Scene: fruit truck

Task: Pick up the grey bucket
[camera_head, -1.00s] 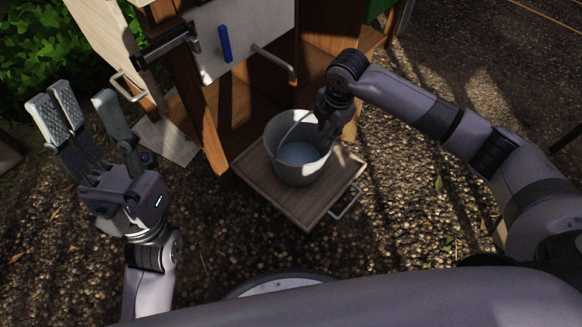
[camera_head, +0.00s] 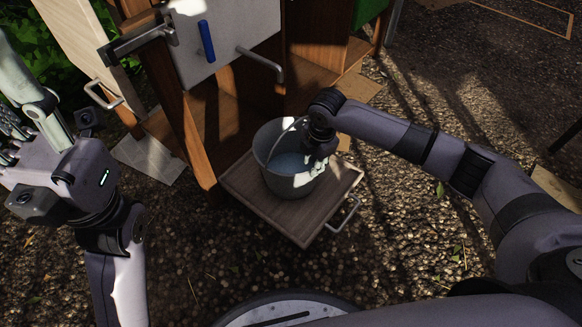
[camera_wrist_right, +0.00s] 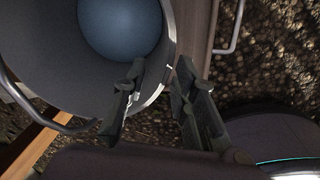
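The grey bucket (camera_head: 292,185) stands upright on a wooden drawer board, with a bluish bottom inside and its wire handle along the rim. It also shows in the right wrist view (camera_wrist_right: 60,75), seen from above. My right gripper (camera_head: 318,160) is at the bucket's right rim. In the right wrist view its fingers (camera_wrist_right: 160,75) are apart, one on the inner side of the wall and one on the outer side, with the rim between them. My left gripper (camera_head: 22,105) is at the left edge, partly cut off, fingers spread and empty.
The drawer board (camera_head: 310,215) has a metal handle (camera_head: 345,213) at its front right. A wooden cabinet with a white panel (camera_head: 225,40) and a blue handle (camera_head: 207,41) stands behind. A pale open door (camera_head: 80,45) is at the left. Gravel surrounds it.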

